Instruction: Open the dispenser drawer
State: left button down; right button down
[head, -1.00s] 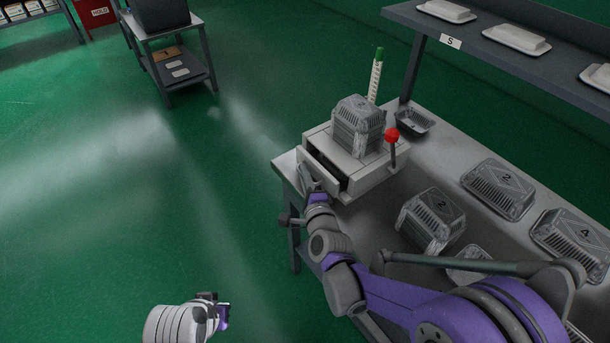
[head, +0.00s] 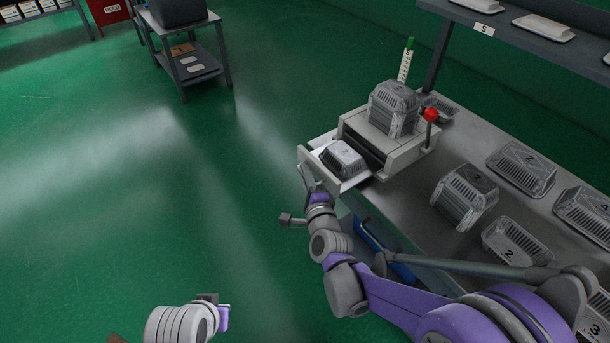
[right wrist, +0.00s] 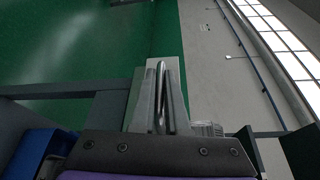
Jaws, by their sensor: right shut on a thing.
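The dispenser (head: 405,153) is a pale box on the bench with a red-knobbed lever (head: 431,116) on its right side. Its drawer (head: 357,182) stands well out to the left, with a foil tray (head: 343,158) inside. My right gripper (head: 307,174) is at the drawer's outer front, shut on the drawer handle. The right wrist view shows the metal handle (right wrist: 161,92) between the two fingers; the head view hardly shows the handle. My left gripper (head: 214,307) is low in the head view, away from the bench, and its jaw opening is unclear.
A foil tray stack (head: 393,108) stands on the dispenser, beside a marked upright gauge (head: 405,65). More foil trays (head: 520,169) lie on the bench to the right. A shelf (head: 450,10) overhangs the back. Green floor is clear left of the drawer.

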jog(key=c, duration=0.9)
grip_release()
jog(key=v, duration=1)
jog(key=shift+s+d, duration=0.1)
jog(key=shift+s, duration=0.3)
jog(key=s+d+r+n+g+h+p, duration=0.1)
jog(key=s+d+n+g+p, duration=0.2)
jog(key=s+d+n, duration=0.2)
jog(key=s+d+r+n+g+h+p, duration=0.1)
jog(key=s+d+r+n+g+p, duration=0.1)
jog(key=s+d+n+g+p, duration=0.2)
jog(key=s+d+r+n+g+h+p, duration=0.1)
jog(key=s+d+n+g+h+p, duration=0.1)
jog(key=s+d+n+g+p, duration=0.2)
jog(key=shift+s+d+r+n, duration=0.1)
jog(key=shift+s+d+n, duration=0.25)
jog(key=shift+s+n, duration=0.55)
jog(key=shift+s+d+r+n, duration=0.1)
jog(key=shift+s+d+n, duration=0.4)
jog(key=shift+s, duration=0.6)
jog(key=shift+s+d+r+n, duration=0.15)
jog(key=shift+s+d+n, duration=0.1)
jog(key=shift+s+n, duration=0.7)
